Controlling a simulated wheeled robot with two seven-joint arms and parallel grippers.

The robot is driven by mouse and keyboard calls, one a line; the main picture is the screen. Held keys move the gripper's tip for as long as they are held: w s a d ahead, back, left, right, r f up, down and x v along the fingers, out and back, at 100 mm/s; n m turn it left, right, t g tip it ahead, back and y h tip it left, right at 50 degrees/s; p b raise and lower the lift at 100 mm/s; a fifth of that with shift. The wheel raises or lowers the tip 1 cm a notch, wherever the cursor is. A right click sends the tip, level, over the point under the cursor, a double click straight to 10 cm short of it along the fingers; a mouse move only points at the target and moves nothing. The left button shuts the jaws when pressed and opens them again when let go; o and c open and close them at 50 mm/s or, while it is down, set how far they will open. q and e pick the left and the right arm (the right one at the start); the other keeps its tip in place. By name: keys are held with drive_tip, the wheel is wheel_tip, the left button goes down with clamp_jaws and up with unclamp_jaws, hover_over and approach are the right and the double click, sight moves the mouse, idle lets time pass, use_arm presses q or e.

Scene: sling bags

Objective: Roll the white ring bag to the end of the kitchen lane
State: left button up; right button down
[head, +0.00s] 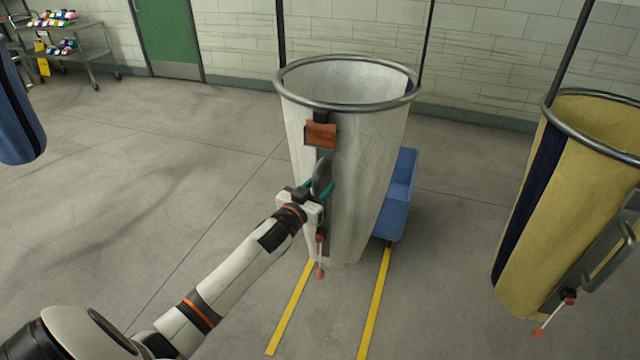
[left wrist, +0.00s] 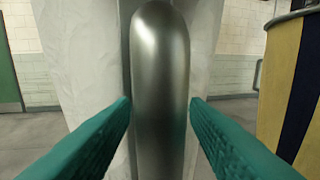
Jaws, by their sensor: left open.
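The white ring bag (head: 362,160) hangs from a metal ring in the middle of the head view. It has an orange tag and a grey metal handle (head: 322,172) on its near side. In the left wrist view the handle (left wrist: 160,80) stands upright between my two teal fingers. My left gripper (head: 325,190) is open around the handle, with a finger on each side. Yellow floor lines (head: 374,300) run beneath the bag toward me. My right gripper is out of view.
A yellow bag (head: 535,215) with a dark stripe hangs at the right, and a blue bag (head: 18,115) at the far left. A blue bin (head: 397,205) stands behind the white bag. A shelf cart (head: 75,50) and green door (head: 167,38) are at the back left. The left floor is clear.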

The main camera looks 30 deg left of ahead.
use_arm(q)
drive_tip(key=shift+w, duration=0.3)
clamp_jaws()
drive_tip(key=shift+a, duration=0.1)
